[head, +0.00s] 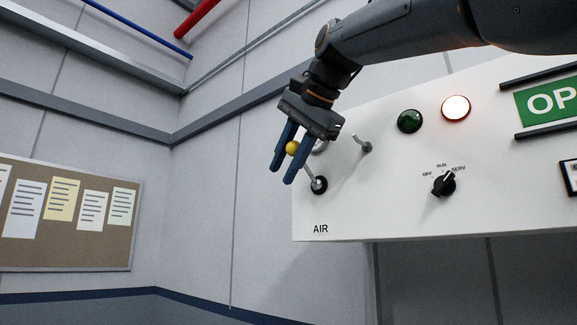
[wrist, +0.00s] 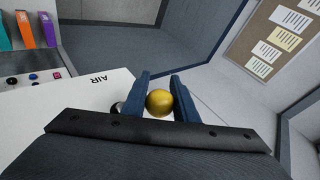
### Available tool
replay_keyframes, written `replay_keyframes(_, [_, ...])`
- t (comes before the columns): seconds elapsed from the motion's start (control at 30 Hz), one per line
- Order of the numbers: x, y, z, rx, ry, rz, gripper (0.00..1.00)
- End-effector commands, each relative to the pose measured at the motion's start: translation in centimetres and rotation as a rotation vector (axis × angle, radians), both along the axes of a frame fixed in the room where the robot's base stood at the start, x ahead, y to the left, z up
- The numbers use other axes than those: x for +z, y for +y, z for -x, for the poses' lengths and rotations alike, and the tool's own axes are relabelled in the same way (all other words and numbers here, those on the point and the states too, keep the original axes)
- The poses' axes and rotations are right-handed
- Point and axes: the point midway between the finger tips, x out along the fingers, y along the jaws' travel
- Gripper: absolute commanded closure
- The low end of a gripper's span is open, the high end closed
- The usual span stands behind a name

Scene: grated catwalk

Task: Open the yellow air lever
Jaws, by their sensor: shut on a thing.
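The yellow air lever (head: 292,147) has a round yellow knob on a thin metal stem. The stem rises from a dark round base on the white panel, above the printed word AIR. My gripper (head: 282,165) has its two blue fingers around the knob in the head view. In the wrist view, the yellow knob (wrist: 159,102) sits between the fingertips (wrist: 160,92). The gripper is shut on the knob. The stem slants up and to the left from its base. Part of the knob is covered by a finger.
The white panel (head: 400,215) carries a dark rotary switch (head: 444,184), a green lamp (head: 410,121), a glowing lamp (head: 456,108) and a small metal toggle (head: 362,144) near my gripper. A green sign (head: 550,101) is at right. A notice board (head: 75,258) hangs on the left wall.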

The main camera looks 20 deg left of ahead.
Motion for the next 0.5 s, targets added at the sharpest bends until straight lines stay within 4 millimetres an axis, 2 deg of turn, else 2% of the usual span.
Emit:
replay_keyframes(0.17, [-0.25,-0.06,-0.09,-0.002,0.003,0.005,0.96])
replay_keyframes(0.2, [-0.27,-0.05,-0.10,-0.001,0.003,0.005,0.70])
replay_keyframes(0.3, [-0.25,-0.03,-0.09,-0.001,0.003,0.005,0.56])
replay_keyframes(0.5, [-0.19,0.04,0.00,0.000,0.002,0.004,0.56])
